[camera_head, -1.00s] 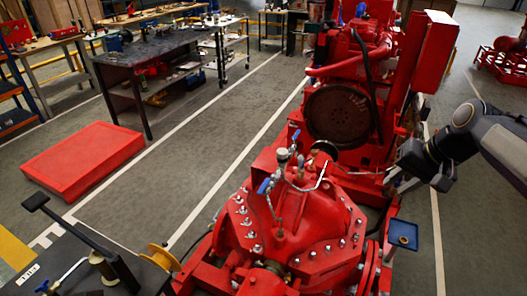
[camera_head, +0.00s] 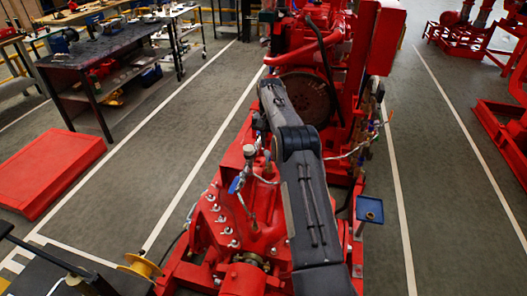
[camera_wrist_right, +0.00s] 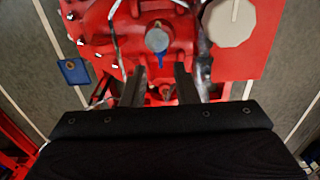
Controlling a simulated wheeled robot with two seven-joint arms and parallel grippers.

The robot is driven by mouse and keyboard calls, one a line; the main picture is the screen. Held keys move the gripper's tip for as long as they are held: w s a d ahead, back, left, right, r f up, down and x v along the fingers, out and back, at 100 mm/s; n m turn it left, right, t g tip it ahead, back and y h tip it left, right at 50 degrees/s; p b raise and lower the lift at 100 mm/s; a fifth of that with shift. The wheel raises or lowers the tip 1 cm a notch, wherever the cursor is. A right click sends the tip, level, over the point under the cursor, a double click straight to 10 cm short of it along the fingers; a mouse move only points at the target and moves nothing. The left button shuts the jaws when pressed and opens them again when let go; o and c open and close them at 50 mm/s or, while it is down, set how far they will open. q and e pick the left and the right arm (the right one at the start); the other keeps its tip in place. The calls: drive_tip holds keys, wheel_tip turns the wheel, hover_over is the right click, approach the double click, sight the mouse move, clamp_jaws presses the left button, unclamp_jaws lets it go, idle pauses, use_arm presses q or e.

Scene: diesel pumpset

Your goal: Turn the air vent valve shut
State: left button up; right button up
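On top of the red pump (camera_head: 205,250), small pipework carries a round grey fitting (camera_head: 249,151) and a blue lever handle (camera_head: 236,185). I cannot tell for certain which lever is the air vent valve's. In the right wrist view a blue lever (camera_wrist_right: 160,62) hangs below a round grey cap (camera_wrist_right: 157,39), ahead of my fingers and between their lines. My right gripper (camera_wrist_right: 160,85) is open, its two fingers apart with nothing held. In the head view its arm reaches over the pump, and its gripper (camera_head: 261,122) is mostly hidden near the pipework. My left gripper is not in view.
A pale round disc (camera_wrist_right: 230,22) is close to the right of the cap. The red engine (camera_head: 340,60) stands behind the pump.

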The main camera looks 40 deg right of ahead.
sight(269, 157)
wheel_tip(269, 157, down, 5)
drive_tip(key=shift+p, duration=0.4)
clamp_jaws()
